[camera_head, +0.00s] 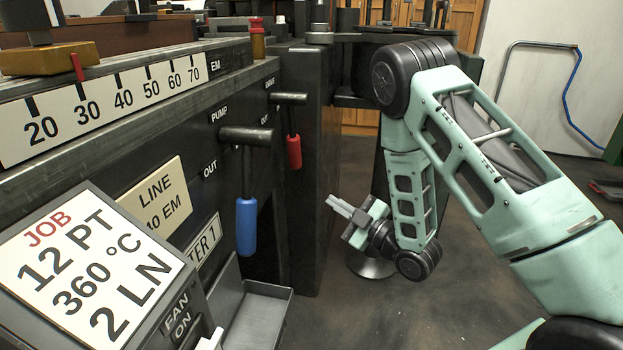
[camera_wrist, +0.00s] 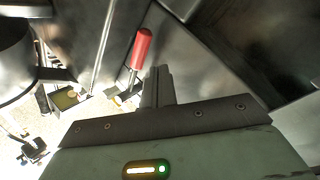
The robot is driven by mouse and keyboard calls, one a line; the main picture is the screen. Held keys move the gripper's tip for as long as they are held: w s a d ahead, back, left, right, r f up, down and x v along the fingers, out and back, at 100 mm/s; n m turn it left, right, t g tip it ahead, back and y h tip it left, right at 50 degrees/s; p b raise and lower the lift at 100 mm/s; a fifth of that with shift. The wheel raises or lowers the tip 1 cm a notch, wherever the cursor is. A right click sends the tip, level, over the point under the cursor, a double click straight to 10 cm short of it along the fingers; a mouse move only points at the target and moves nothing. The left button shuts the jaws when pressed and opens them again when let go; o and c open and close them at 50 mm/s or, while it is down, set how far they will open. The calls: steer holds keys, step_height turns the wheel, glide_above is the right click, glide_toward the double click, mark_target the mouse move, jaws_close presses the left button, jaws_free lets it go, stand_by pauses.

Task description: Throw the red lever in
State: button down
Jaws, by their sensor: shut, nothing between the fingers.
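The red lever (camera_head: 294,150) hangs down from a dark horizontal bar on the front of the machine, under the label DRIVE. Its red grip also shows in the wrist view (camera_wrist: 141,47), just beyond and a little left of my fingertips. My gripper (camera_head: 337,206) is shut and empty, below and to the right of the red lever in the head view, with a visible gap between them. In the wrist view the closed fingers (camera_wrist: 157,80) point toward the lever's area; I cannot tell the exact distance there.
A blue lever (camera_head: 246,222) hangs nearer, under the PUMP label. A dark column (camera_head: 318,170) stands right behind the red lever. A grey tray (camera_head: 262,310) sits below the blue lever, and a round stool (camera_head: 371,266) stands behind my gripper.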

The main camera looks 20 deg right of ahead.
steer(key=w+a+r+n+b, duration=0.2)
steer(key=w+n+b, duration=0.1)
steer(key=w+n, duration=0.2)
steer(key=w+a+r+n+h+b, duration=0.1)
steer(key=w+a+r+n+b, duration=0.1)
steer(key=w+n, duration=0.3)
steer(key=shift+w+a+r+b, duration=0.2)
steer(key=shift+w+r+b, duration=0.2)
steer(key=shift+w+r, duration=0.25)
steer(key=shift+f, duration=0.1)
steer(key=shift+n, duration=0.3)
